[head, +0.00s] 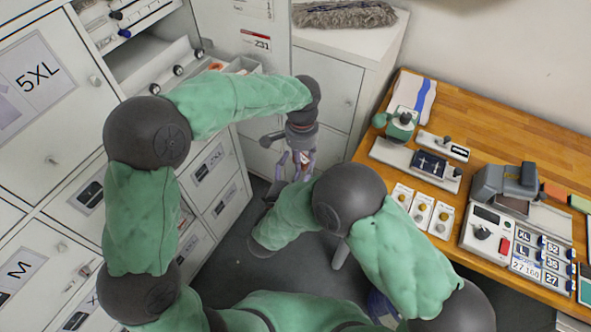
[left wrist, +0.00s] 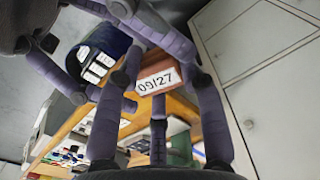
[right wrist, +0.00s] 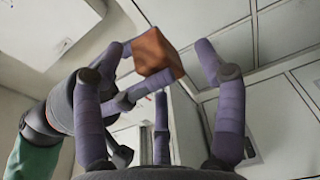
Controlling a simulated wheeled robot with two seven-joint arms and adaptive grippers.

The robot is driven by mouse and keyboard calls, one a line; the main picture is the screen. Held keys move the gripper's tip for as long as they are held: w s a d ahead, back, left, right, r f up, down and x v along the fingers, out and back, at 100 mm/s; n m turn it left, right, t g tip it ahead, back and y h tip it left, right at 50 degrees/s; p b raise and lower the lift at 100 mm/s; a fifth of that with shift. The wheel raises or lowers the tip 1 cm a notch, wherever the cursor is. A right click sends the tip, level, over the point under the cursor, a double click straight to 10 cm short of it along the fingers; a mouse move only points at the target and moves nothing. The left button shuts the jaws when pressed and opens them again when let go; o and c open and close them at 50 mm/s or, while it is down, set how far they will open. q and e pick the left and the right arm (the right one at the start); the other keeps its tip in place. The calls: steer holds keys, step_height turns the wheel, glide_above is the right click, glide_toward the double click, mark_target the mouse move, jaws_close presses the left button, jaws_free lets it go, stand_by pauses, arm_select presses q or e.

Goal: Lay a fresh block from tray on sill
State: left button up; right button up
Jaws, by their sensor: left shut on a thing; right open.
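A brown-orange block (left wrist: 158,81) with a white label reading 09/27 is between the fingers of my left gripper (head: 302,160), which is shut on it. The block also shows in the right wrist view (right wrist: 156,52), near the fingertips of my right gripper (right wrist: 165,62). My right gripper is open, its fingers spread close to the block; I cannot tell if they touch it. In the head view both grippers are close together over the floor, and the block is mostly hidden there. I cannot make out the tray or sill with certainty.
A wooden desk (head: 536,137) on the right holds devices, knobs and number cards. Cabinets with size labels (head: 40,75) stand on the left, one drawer (head: 160,70) pulled out. A white cabinet (head: 325,82) stands behind the grippers. Grey floor lies below.

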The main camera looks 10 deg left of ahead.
steer(key=shift+c, duration=0.2)
steer(key=shift+f, duration=0.1)
steer(key=c, duration=1.2)
arm_select(q)
steer(key=o, duration=1)
steer(key=shift+r, duration=0.1)
